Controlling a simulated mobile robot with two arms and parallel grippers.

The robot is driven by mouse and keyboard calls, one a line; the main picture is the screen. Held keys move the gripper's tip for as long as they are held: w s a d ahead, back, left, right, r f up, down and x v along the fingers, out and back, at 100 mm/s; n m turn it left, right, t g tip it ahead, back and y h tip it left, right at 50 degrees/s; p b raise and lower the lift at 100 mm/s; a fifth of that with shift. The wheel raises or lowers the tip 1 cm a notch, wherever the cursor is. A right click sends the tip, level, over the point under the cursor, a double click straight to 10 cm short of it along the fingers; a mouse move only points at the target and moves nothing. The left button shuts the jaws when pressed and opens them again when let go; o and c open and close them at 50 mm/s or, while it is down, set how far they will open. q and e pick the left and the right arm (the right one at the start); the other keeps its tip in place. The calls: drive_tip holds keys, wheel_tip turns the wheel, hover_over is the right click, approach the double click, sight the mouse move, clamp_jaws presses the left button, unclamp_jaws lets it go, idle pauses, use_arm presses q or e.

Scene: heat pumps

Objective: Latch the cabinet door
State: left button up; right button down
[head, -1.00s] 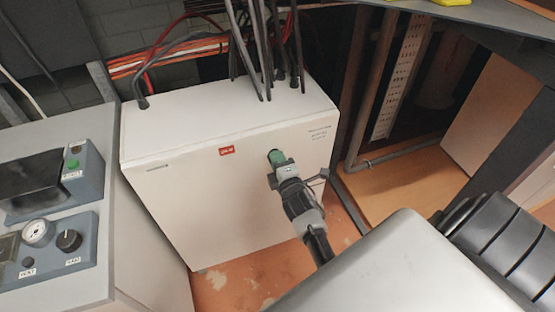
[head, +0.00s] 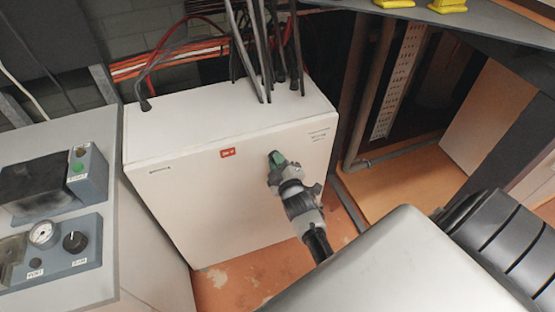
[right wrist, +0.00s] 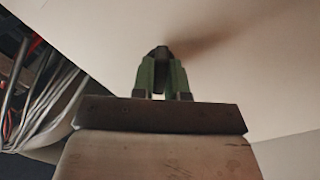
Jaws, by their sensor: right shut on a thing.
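The white cabinet (head: 215,205) stands in the middle of the head view. Its front door looks flush with the body, with a small red label near the top. My right gripper (head: 277,158) is at the upper right part of the door, its green fingers against the front. In the right wrist view the green fingers (right wrist: 161,78) are closed on a small dark latch handle (right wrist: 161,54) at the pale door surface. The fingers hide most of the latch, so I cannot tell its exact angle. My left gripper is not in view.
Black cables (head: 262,55) rise from the cabinet top. A grey console (head: 55,245) with a gauge and knobs stands close on the left. Pipes (head: 372,95) run to the right of the cabinet. Yellow objects (head: 447,6) lie on a dark surface at the top right.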

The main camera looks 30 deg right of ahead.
drive_tip(key=m+p, duration=0.2)
drive_tip(key=m, duration=0.8)
drive_tip(key=shift+m, duration=0.4)
idle(0.4)
drive_tip(key=c, duration=1.1)
unclamp_jaws()
drive_tip(key=shift+c, duration=0.2)
drive_tip(key=v, duration=1)
drive_tip(key=shift+s, duration=0.4)
drive_tip(key=shift+f, duration=0.1)
